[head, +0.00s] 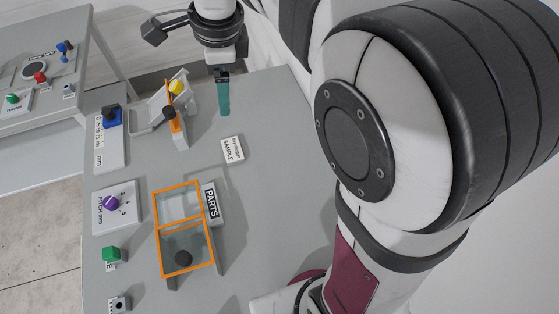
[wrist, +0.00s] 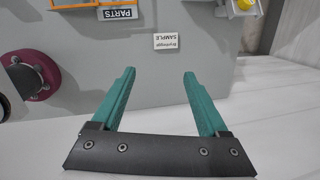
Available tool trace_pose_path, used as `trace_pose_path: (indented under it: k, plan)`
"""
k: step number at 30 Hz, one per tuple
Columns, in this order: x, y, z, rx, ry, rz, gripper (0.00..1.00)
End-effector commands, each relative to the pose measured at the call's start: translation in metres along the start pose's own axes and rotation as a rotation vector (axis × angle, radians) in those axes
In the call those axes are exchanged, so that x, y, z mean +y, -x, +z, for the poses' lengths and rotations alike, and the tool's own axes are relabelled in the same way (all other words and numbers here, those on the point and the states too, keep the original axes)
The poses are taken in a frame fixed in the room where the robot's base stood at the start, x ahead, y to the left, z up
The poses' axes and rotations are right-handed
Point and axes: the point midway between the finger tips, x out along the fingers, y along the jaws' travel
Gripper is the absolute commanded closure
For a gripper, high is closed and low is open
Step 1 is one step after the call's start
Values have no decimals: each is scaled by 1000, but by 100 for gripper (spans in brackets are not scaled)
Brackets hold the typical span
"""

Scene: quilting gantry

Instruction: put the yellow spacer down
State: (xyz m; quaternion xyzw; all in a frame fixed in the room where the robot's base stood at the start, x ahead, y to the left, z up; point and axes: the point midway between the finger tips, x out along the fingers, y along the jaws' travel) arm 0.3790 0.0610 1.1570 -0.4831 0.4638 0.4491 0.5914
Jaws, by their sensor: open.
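The yellow spacer (head: 177,87) sits at a grey holder (head: 175,120) with an orange bar, near the back of the grey table in the head view. In the wrist view the yellow spacer (wrist: 244,4) shows only partly, at the top right edge. My gripper (head: 222,108) hangs to the right of the holder, apart from the spacer. In the wrist view my gripper (wrist: 159,73) has its two teal fingers wide apart, with nothing between them. Exactly how the spacer rests in the holder is too small to tell.
A SAMPLE card (head: 232,150) lies mid-table. Knobs, including a purple one (head: 110,202), line the left edge. Bare table lies right of the card.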

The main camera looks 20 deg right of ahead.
Motion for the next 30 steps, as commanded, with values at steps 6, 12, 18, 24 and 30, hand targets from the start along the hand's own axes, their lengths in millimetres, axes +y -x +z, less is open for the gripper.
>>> trace_pose_path:
  k: [6,12,18,24,30]
  plan:
    - [195,-6,-53,-101,902,121,23]
    - [253,-24,-62,-162,1188,139,23]
    - [253,-24,-62,-164,1194,140,23]
    - [253,-24,-62,-164,1194,140,23]
    - [253,-24,-62,-163,1193,140,23]
